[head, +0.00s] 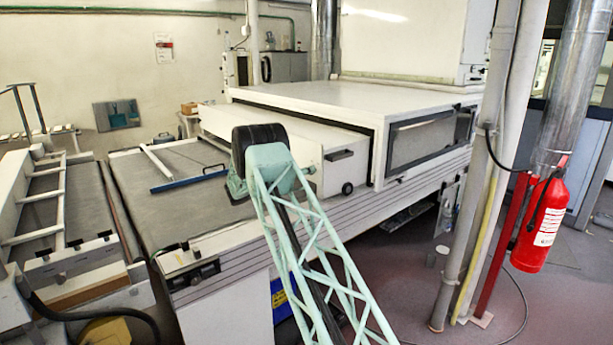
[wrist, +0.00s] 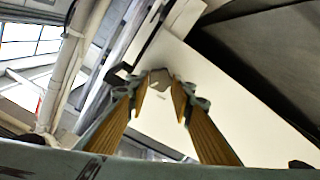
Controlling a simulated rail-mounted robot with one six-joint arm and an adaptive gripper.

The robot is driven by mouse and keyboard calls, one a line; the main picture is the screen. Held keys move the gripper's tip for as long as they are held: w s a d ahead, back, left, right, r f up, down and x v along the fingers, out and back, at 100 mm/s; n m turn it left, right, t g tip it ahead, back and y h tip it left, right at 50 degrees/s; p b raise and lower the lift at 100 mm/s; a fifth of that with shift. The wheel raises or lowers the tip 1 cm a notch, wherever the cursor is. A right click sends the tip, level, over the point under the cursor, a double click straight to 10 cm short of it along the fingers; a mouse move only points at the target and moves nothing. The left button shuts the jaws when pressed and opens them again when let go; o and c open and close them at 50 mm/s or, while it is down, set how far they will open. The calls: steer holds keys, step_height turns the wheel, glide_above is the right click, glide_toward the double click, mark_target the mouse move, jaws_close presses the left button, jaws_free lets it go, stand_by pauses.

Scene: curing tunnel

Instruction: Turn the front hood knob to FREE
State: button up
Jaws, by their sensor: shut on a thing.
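In the wrist view my gripper (wrist: 160,86) has its two tan-padded fingers on either side of a small, many-sided, grey-brown knob (wrist: 158,76), and it is shut on it. The knob sits by the pale hood panel (wrist: 215,100). No FREE marking is readable, so I cannot tell how the knob is set. In the head view the white hood (head: 308,168) shows a black round knob (head: 347,188) at its lower right end. My arm covers the hood's left part and hides my fingers there. I cannot tell whether both views show the same knob.
The grey belt (head: 165,215) carries a blue-edged frame (head: 188,181). Pipes (head: 490,160) and a red extinguisher (head: 541,225) stand at the right.

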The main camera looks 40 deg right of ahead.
steer(key=shift+w+f+n+b, duration=0.1)
steer(key=shift+n+b, duration=0.25)
steer(key=shift+n, duration=3.3)
steer(key=shift+w+f+n+b, duration=0.1)
steer(key=shift+n+b, duration=0.25)
steer(key=shift+n, duration=3.3)
steer(key=o, duration=0.9)
steer(key=shift+c, duration=0.2)
steer(key=shift+a, duration=0.1)
steer(key=a, duration=1.1)
steer(key=shift+s+a, duration=0.15)
steer(key=shift+a, duration=0.25)
